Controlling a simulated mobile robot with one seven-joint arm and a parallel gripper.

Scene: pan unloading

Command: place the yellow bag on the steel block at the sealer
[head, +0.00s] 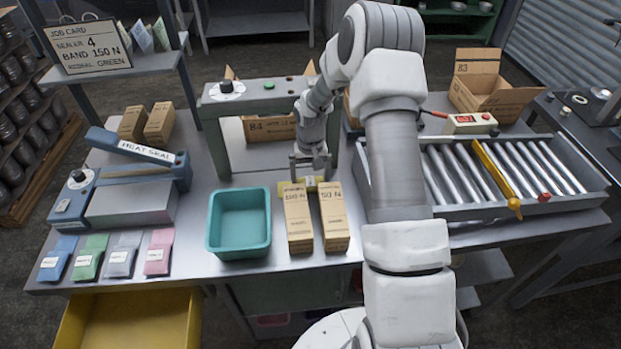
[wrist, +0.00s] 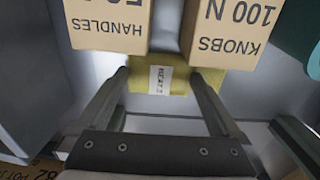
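The yellow bag (head: 311,183) lies on the bench behind two brown boxes, mostly hidden in the head view. In the wrist view the yellow bag (wrist: 175,80) shows a white label and lies between and beyond my finger ends. My gripper (head: 310,172) points down at the bag. Its fingers (wrist: 160,85) are wide apart, and some bag shows to the right of the right finger. Contact cannot be told. The steel block (head: 132,205) is a bare grey slab in front of the blue heat sealer (head: 140,150), at the bench's left.
Two brown boxes (head: 298,215) (head: 334,215) stand just in front of the bag. A teal bin (head: 240,250) stands left of them. A green-grey frame (head: 215,135) arches over the area behind. Several coloured packets (head: 90,250) lie at the front left. A roller conveyor (head: 480,175) is at right.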

